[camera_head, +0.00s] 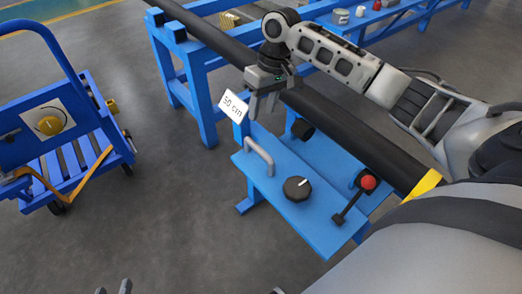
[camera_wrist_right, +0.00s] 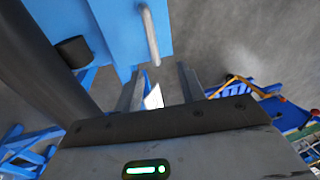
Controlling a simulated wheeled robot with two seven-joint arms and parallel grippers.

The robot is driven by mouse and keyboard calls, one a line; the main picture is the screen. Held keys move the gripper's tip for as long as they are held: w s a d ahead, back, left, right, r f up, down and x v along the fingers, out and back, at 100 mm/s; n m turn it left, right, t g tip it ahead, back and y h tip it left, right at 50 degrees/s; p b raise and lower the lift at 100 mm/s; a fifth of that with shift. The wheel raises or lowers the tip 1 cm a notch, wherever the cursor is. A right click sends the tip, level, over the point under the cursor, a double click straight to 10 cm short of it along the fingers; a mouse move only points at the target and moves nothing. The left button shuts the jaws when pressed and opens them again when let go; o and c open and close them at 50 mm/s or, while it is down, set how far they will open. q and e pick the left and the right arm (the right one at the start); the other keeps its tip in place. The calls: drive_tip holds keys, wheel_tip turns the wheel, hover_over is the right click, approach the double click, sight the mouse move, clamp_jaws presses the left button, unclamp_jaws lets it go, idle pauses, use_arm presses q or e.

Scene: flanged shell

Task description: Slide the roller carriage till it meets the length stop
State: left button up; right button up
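The blue roller carriage (camera_head: 262,185) stands beside a long black pipe (camera_head: 345,135). Its top bears a grey bar handle (camera_head: 260,155), a black knob (camera_head: 297,188) and a red-tipped lever (camera_head: 368,183). My right gripper (camera_head: 263,107) is above and beyond the handle, with its fingers apart and nothing between them. In the right wrist view the handle (camera_wrist_right: 150,35) lies ahead of the open fingers, apart from them. A white card reading "50 cm" (camera_head: 233,106) is beside the right gripper. I cannot clearly identify the length stop.
A blue cart (camera_head: 62,140) with a yellow tape dial and strap stands at the left. A blue rack (camera_head: 180,75) carries the pipe at the back. A yellow band (camera_head: 424,185) marks the pipe's near part. Grey floor is clear between cart and carriage.

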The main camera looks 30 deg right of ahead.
sight(260, 148)
drive_tip(key=shift+m+g, duration=0.3)
drive_tip(key=f+b, duration=0.1)
drive_tip(key=f, duration=0.2)
drive_tip(key=f+b, duration=0.1)
drive_tip(key=f, duration=0.3)
drive_tip(key=f+b, duration=0.1)
drive_tip(key=f, duration=0.3)
drive_tip(key=shift+s+a+f, duration=0.15)
drive_tip(key=shift+a+f, duration=0.05)
drive_tip(key=shift+a, duration=0.05)
drive_tip(key=shift+a+f, duration=0.15)
drive_tip(key=shift+f, duration=0.4)
clamp_jaws()
